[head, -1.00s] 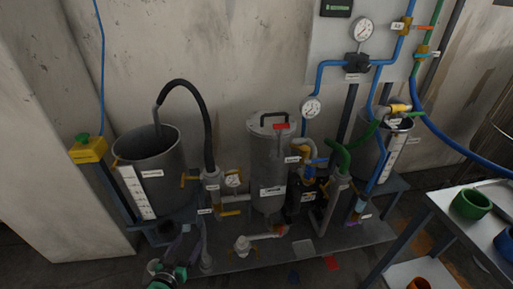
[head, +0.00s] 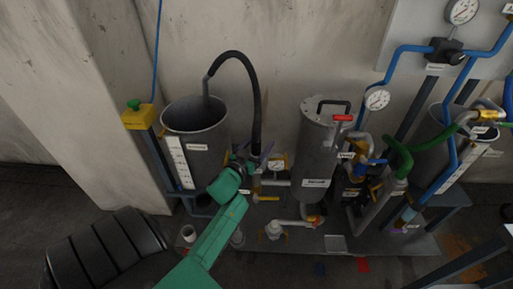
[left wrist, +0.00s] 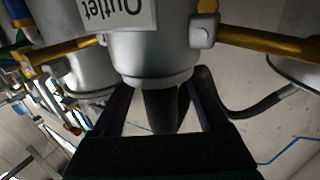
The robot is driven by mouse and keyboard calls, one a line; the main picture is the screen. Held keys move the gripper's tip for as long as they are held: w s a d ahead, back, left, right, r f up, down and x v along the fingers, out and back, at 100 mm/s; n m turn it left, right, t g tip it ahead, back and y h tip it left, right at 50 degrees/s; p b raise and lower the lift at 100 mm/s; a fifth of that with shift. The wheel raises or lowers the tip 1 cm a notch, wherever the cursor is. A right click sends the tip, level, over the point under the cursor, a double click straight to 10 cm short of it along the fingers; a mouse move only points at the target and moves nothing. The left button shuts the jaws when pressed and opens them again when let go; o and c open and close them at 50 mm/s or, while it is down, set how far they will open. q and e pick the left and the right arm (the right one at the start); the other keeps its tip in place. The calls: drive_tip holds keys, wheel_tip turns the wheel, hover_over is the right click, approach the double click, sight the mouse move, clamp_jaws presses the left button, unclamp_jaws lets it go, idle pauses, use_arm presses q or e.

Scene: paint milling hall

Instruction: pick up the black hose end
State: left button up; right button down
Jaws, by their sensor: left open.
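The black hose (head: 257,105) arches from the outlet fitting over to the open grey tank, where its grey tip (head: 206,86) dips below the rim. Its lower end meets a grey fitting labelled "Outlet"; this label (left wrist: 117,10) is upside down in the left wrist view. My left gripper (head: 250,152) is at this lower end, its green arm coming up from below. In the left wrist view the open fingers (left wrist: 163,112) stand on either side of the black hose end (left wrist: 160,108), just beyond the grey collar. I cannot tell if they touch it. My right gripper is out of view.
The grey tank (head: 212,140) stands left of my gripper, with a yellow box (head: 138,117) beside it. A lidded grey vessel (head: 315,150) is close on the right. Yellow handles (left wrist: 270,42) flank the fitting.

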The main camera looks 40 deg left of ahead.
use_arm(q)
drive_tip(key=shift+w+a+f, duration=0.15)
drive_tip(key=shift+w, duration=0.45)
drive_tip(key=shift+s, duration=0.1)
drive_tip(key=c, duration=0.4)
clamp_jaws()
idle(0.3)
